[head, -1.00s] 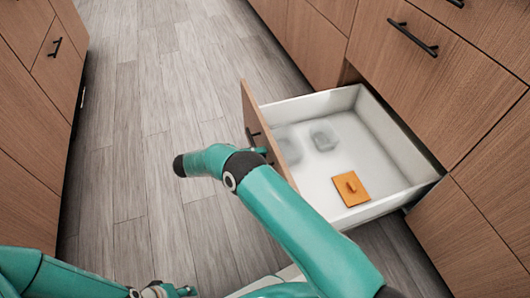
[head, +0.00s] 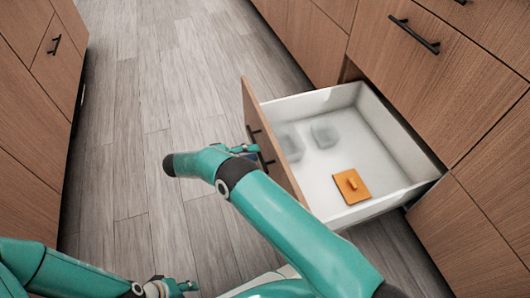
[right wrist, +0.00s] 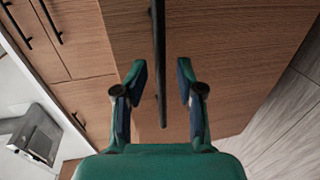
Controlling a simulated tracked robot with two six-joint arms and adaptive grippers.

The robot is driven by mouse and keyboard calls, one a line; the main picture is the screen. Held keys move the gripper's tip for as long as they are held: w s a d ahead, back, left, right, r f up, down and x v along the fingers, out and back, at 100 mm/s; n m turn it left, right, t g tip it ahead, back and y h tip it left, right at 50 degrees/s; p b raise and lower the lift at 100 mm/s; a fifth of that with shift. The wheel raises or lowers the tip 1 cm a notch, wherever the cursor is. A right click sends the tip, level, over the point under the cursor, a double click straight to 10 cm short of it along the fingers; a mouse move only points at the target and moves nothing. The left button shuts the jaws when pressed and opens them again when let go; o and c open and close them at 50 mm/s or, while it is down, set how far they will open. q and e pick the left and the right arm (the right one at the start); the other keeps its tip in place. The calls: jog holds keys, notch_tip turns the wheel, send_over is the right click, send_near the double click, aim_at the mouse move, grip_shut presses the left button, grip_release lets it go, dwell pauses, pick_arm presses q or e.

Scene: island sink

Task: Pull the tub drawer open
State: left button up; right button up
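The tub drawer (head: 326,213) stands well out from the cabinet, with its white inside in view. Its wooden front (head: 257,110) carries a dark bar handle (head: 267,158), which also shows in the right wrist view (right wrist: 158,45). My right gripper (head: 247,150) is at the handle, on the outer side of the front. In the right wrist view its two fingers (right wrist: 161,75) are spread, with the handle lying between them in the picture and gaps on both sides. My left gripper (head: 177,288) is low at the bottom edge, far from the drawer; its fingers are too small to judge.
An orange square lid with a knob (head: 351,186) and translucent tubs (head: 324,136) lie in the drawer. Cabinets with dark handles (head: 413,36) stand at right; another cabinet (head: 30,120) stands at left. The wooden floor (head: 150,90) between them is clear.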

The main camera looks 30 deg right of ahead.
jog(key=shift+s+v, duration=0.2)
jog(key=shift+v, duration=0.85)
jog(key=shift+s+v, duration=0.15)
jog(key=shift+v, duration=0.9)
jog(key=shift+r, duration=0.15)
